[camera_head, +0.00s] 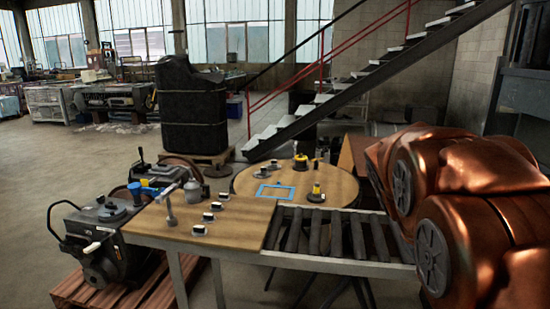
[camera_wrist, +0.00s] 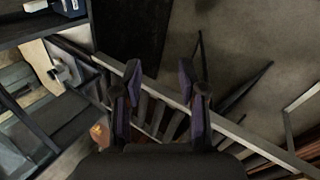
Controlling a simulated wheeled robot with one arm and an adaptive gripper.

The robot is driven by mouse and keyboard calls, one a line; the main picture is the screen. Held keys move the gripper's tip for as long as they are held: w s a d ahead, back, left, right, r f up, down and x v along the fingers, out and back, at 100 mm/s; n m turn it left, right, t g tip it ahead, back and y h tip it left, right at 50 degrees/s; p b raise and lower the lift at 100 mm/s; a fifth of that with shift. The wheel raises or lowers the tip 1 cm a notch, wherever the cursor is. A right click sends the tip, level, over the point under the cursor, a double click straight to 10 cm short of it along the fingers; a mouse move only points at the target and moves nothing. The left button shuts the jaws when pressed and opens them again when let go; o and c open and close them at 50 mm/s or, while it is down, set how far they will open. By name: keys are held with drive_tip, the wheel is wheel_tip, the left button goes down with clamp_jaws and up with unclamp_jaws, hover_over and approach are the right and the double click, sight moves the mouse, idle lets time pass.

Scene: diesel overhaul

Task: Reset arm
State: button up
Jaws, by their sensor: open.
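My arm (camera_head: 465,205) shows in the head view as large copper-coloured links with grey joint caps, folded at the right edge beside the roller section. My gripper is outside the head view. In the wrist view my gripper (camera_wrist: 160,68) has its two dark, purple-edged fingers spread apart with nothing between them. Behind and below the fingers are the dark rollers (camera_wrist: 142,106) and a pale metal rail, with the floor beyond. The gripper appears apart from them.
A wooden bench top (camera_head: 190,226) holds several small parts and joins a roller section (camera_head: 335,236). A round wooden table (camera_head: 335,191) bears a blue frame (camera_head: 275,191) and small parts. Machinery (camera_head: 110,235) stands left on a pallet. Stairs (camera_head: 350,90) rise behind. Floor at left is open.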

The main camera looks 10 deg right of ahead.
drive_tip(key=s+a+f+y, duration=0.3)
drive_tip(key=s+a+f, duration=0.1)
drive_tip(key=s+a, duration=0.5)
drive_tip(key=s+a+f+n+y, duration=0.1)
drive_tip(key=s+a+f, duration=0.3)
drive_tip(key=s+a, duration=0.5)
drive_tip(key=a+y, duration=0.1)
drive_tip(key=a, duration=0.3)
drive_tip(key=shift+s+a+f+y+p, duration=0.25)
drive_tip(key=shift+s+f+y+p, duration=0.05)
drive_tip(key=shift+f+y+p, duration=0.1)
drive_tip(key=shift+d, duration=0.1)
